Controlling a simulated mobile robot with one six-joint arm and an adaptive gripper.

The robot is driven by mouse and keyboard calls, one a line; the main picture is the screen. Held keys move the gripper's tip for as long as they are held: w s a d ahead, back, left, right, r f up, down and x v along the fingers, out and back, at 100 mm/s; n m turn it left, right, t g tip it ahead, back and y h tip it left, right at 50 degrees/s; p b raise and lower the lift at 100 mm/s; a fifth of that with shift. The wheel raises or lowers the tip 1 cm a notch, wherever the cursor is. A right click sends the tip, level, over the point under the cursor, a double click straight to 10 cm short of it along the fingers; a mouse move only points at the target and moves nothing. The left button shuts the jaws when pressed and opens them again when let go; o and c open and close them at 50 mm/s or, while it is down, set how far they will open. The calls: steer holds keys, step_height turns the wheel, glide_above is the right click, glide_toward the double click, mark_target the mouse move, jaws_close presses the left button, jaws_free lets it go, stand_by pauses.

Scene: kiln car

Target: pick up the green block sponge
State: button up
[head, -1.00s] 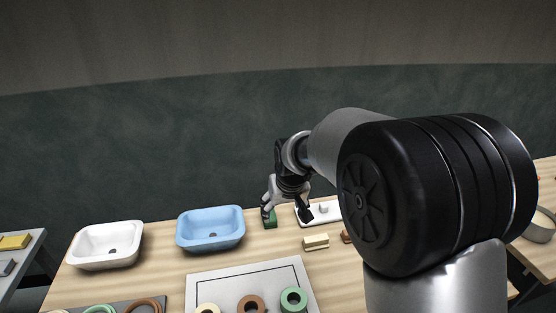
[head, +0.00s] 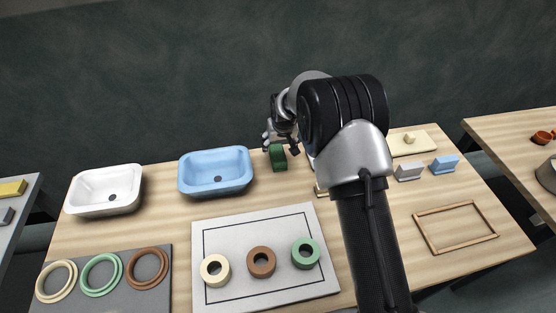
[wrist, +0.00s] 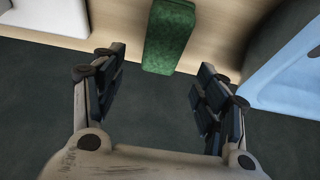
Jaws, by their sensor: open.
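The green block sponge (head: 278,157) stands on the wooden table near its back edge, just right of the blue basin. In the wrist view the sponge (wrist: 168,38) is at the top middle, ahead of the fingertips and roughly in line with the gap between them. My gripper (head: 281,138) is by the back edge of the table, beside and slightly above the sponge in the head view. In the wrist view my gripper (wrist: 160,75) is open, with nothing between its fingers.
A blue basin (head: 216,188) stands left of the sponge, a white basin (head: 105,207) farther left. A pale board (head: 265,284) with several rings lies in front. My arm hides part of the table right of the sponge. A wooden frame (head: 428,242) lies at right.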

mark_target(278, 151)
steer(key=shift+w+a+f, duration=0.1)
steer(key=shift+w+f, duration=0.2)
steer(key=shift+f, duration=0.3)
steer(key=x, duration=0.1)
steer(key=b+x, duration=0.1)
steer(key=x, duration=0.1)
steer(key=b+x, duration=0.1)
steer(key=x, duration=0.1)
steer(key=shift+s+f, duration=0.25)
steer(key=shift+s, duration=0.05)
steer(key=shift+r, duration=0.1)
steer(key=shift+c, duration=0.6)
steer(key=c, duration=1)
step_height(278, 151, up, 20)
steer(key=p, duration=0.5)
